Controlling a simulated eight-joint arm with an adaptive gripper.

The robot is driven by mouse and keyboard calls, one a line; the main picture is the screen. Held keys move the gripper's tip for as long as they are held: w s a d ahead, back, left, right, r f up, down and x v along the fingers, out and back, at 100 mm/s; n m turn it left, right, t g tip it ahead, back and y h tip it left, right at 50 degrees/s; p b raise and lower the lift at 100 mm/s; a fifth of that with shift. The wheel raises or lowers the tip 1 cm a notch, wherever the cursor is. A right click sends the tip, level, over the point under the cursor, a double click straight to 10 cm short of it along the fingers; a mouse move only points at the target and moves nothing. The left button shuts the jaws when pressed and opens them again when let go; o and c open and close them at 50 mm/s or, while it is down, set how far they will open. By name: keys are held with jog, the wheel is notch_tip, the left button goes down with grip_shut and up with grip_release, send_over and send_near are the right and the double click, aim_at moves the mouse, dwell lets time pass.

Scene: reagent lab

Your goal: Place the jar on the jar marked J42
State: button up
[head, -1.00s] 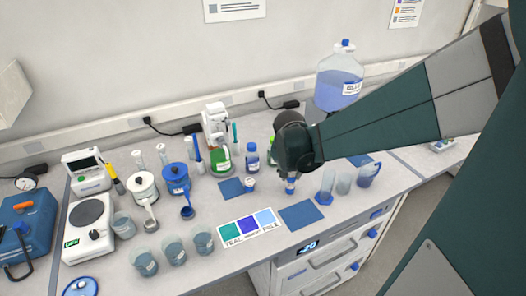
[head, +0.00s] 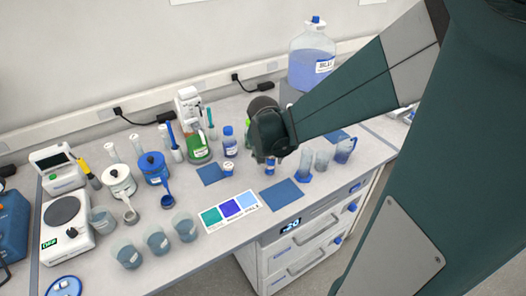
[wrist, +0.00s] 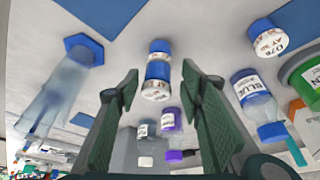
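What looks like two small jars stacked (wrist: 157,70), with blue and white bands, stands on the bench between and just beyond my fingertips in the wrist view. Its label is too small to read. In the head view, part of this stack (head: 270,168) shows under my gripper (head: 269,159). In the wrist view my gripper (wrist: 160,80) is open, with a gap on each side of the stack. Another small white jar (head: 229,168) stands by a blue mat; its label in the wrist view (wrist: 268,40) seems to read D76. I cannot make out J42 anywhere.
A measuring cylinder (head: 306,163) and beakers stand close to the right of my gripper. A blue bottle (head: 230,143) and a green flask (head: 199,147) stand to the left. A blue mat (head: 282,194) and a colour card (head: 231,210) lie in front.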

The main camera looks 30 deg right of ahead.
jog(key=shift+r, duration=0.15)
jog(key=p+v, duration=0.2)
jog(key=v, duration=1)
dwell(0.4)
jog(key=shift+w, duration=0.1)
dwell(0.6)
jog(key=s+a+r+n+t+y, duration=0.3)
jog(key=s+a+n, duration=0.6)
jog(key=s+a, duration=0.4)
jog(key=a+r, duration=0.1)
jog(key=a, duration=0.2)
jog(key=shift+a+r+t, duration=0.25)
jog(key=shift+a+t, duration=0.1)
jog(key=shift+t, duration=0.05)
